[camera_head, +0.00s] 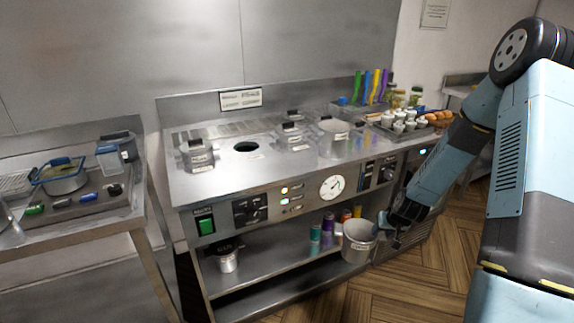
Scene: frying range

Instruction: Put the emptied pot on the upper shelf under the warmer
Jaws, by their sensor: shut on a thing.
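My gripper (384,223) is shut on the rim or handle side of a pale metal pot (357,246). The pot hangs roughly upright in front of the right part of the warmer (250,180), near the shelf's front edge. Its open top shows a light inner wall; its bottom is hidden. The upper shelf (270,275) runs under the warmer's control panel. I cannot tell whether the pot touches the shelf.
On the upper shelf stand a small dark-topped pot (228,260) at left and several coloured bottles (327,229) behind the held pot. Bare shelf lies between them. A lower shelf (270,299) runs below. A side table (85,218) stands at left.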

